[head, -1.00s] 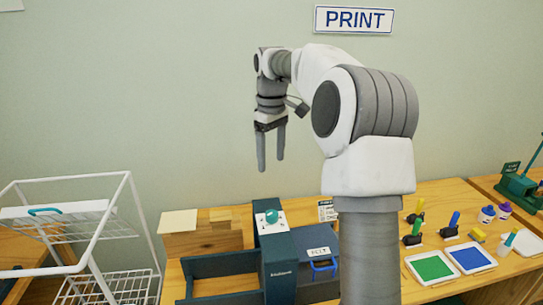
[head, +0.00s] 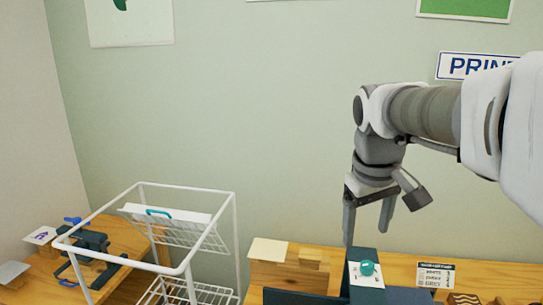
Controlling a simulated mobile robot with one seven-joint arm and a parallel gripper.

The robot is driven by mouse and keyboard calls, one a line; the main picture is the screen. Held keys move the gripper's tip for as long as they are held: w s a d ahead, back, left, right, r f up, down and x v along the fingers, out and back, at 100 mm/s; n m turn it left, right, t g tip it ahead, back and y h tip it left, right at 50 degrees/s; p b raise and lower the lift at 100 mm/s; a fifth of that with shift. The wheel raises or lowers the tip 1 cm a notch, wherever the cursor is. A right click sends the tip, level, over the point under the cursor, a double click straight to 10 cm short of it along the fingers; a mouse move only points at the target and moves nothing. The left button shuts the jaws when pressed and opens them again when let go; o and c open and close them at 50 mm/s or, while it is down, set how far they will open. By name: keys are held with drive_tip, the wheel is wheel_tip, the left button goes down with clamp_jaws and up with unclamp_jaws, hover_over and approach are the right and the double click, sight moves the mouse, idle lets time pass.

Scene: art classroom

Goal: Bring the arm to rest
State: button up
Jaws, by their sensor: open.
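My gripper (head: 367,222) hangs from my arm at the right of the head view, fingers pointing down. Its two fingers are apart with nothing between them. It is in the air above or in front of the wooden bench (head: 400,264), near a dark blue box (head: 372,292) with a white label and a teal knob (head: 367,268) on top. I cannot tell exactly how far the fingertips are from the box.
A white wire rack (head: 238,230) stands left of the bench, with a teal-handled tray (head: 180,222) on it. Wooden blocks (head: 312,266) and a small sign (head: 435,274) stand on the bench. A dark blue press (head: 95,255) sits on another table at far left.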

drive_tip(key=s+a+f+m+t, duration=0.1)
drive_tip(key=s+f, duration=0.2)
drive_tip(key=s, duration=0.4)
drive_tip(key=s+a+f+m+t+y, duration=0.1)
drive_tip(key=s+f, duration=0.3)
drive_tip(key=s, duration=0.4)
drive_tip(key=shift+a+m+t+b, duration=0.35)
drive_tip(key=shift+a+m+t, duration=0.05)
drive_tip(key=shift+m, duration=0.2)
drive_tip(key=shift+s, duration=0.1)
